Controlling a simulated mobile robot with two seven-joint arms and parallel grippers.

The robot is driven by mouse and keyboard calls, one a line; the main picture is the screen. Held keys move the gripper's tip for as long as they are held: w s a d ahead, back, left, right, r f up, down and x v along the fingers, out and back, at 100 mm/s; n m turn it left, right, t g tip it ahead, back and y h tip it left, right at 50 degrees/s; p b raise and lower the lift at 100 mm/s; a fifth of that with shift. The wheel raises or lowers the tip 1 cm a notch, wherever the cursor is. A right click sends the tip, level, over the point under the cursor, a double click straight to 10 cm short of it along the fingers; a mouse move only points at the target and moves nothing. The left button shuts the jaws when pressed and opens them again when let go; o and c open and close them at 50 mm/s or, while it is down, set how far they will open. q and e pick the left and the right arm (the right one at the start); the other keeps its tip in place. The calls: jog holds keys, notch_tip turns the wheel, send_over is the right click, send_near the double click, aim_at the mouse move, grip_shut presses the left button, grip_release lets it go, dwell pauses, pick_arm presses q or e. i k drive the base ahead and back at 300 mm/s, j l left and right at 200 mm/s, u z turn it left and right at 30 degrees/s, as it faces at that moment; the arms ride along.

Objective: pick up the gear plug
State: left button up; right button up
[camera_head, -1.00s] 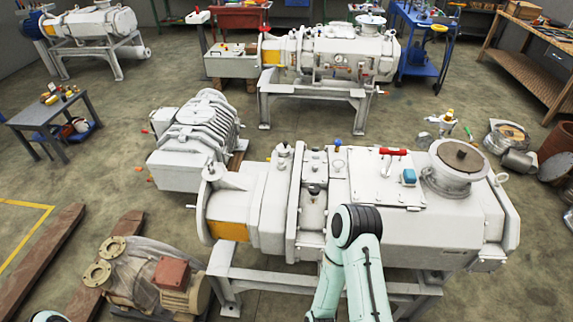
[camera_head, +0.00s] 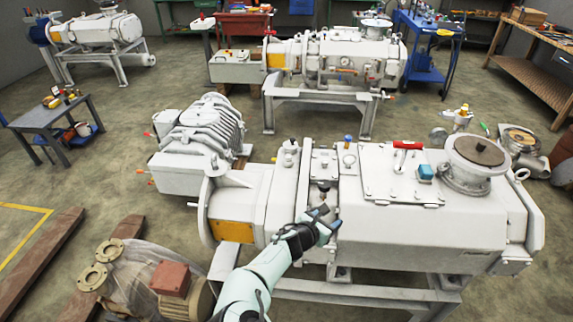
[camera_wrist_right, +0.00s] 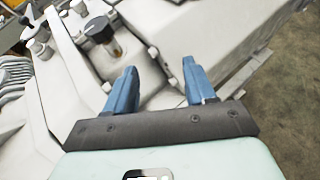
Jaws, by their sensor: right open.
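A black-topped plug (camera_head: 323,189), which I take for the gear plug, stands upright on the near white vacuum pump (camera_head: 430,225). In the right wrist view the black plug (camera_wrist_right: 101,32) sits in the pump's top, up and left of the fingers. My right gripper (camera_head: 328,217) is open and empty, just on the near side of the plug and apart from it. Its two blue fingers also show in the right wrist view (camera_wrist_right: 159,70), with nothing between them. My left gripper is not in view.
A red handle (camera_head: 407,145) and a blue block (camera_head: 426,172) are on the pump's top. A round flange (camera_head: 478,157) rises at its right end. A ribbed white motor unit (camera_head: 200,145) stands behind left. A wrapped motor (camera_head: 145,280) lies at front left.

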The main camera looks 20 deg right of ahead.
aim_at(288, 160)
jog(key=i+j, duration=0.2)
jog(key=i, duration=0.25)
jog(key=i+j, duration=0.2)
jog(key=i, duration=0.25)
